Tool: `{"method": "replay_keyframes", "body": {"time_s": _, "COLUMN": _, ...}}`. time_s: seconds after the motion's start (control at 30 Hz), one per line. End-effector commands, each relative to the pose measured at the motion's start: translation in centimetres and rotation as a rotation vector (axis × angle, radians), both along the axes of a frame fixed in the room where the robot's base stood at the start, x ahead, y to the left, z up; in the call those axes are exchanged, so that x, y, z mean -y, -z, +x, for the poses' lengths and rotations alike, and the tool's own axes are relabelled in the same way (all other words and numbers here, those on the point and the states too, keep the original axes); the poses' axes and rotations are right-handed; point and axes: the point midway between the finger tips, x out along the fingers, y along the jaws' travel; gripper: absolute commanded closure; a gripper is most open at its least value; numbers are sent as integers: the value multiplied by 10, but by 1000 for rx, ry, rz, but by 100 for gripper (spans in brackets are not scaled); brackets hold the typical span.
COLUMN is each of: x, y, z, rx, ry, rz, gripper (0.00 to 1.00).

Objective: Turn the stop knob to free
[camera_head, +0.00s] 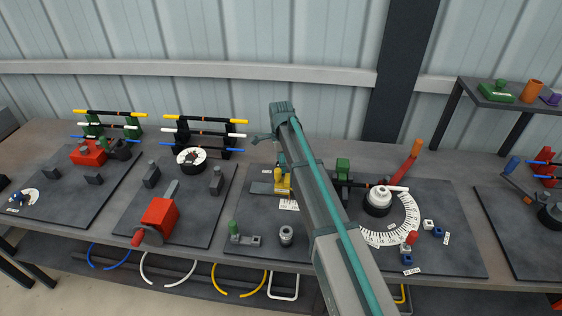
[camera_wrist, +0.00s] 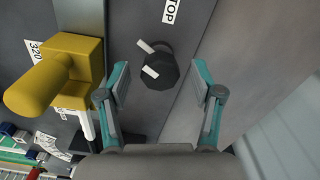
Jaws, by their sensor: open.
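The stop knob (camera_wrist: 160,70) is a dark, many-sided knob with white marks, on the grey plate in the wrist view. One white mark lies on its top and another is beside it. A white STOP label (camera_wrist: 171,10) is printed on the plate above it. My gripper (camera_wrist: 160,84) is open, with one teal-edged finger on either side of the knob's lower part in the picture. I see no contact, and the height gap cannot be told. In the head view I cannot make out the knob behind my arm.
A yellow block with a rounded handle (camera_wrist: 55,75) stands close left of my gripper, also visible in the head view (camera_head: 282,182). A white dial scale (camera_head: 398,232) lies right of my arm. A red block (camera_head: 159,216) stands on the plate to the left.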

Motion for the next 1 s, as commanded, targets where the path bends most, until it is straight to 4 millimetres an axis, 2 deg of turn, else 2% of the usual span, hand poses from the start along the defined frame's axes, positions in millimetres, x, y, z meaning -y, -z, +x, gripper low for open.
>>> {"method": "replay_keyframes", "body": {"time_s": 0.17, "x": 0, "y": 0, "z": 0, "rx": 0, "ry": 0, "rz": 0, "gripper": 34}}
{"method": "replay_keyframes", "body": {"time_s": 0.2, "x": 0, "y": 0, "z": 0, "rx": 0, "ry": 0, "rz": 0, "gripper": 37}}
{"method": "replay_keyframes", "body": {"time_s": 0.53, "x": 0, "y": 0, "z": 0, "rx": 0, "ry": 0, "rz": 0, "gripper": 92}}
{"method": "replay_keyframes", "body": {"time_s": 0.77, "x": 0, "y": 0, "z": 0, "rx": -1, "ry": -13, "rz": 0, "gripper": 94}}
{"method": "replay_keyframes", "body": {"time_s": 1.0, "x": 0, "y": 1, "z": 0, "rx": -1, "ry": -97, "rz": 0, "gripper": 94}}
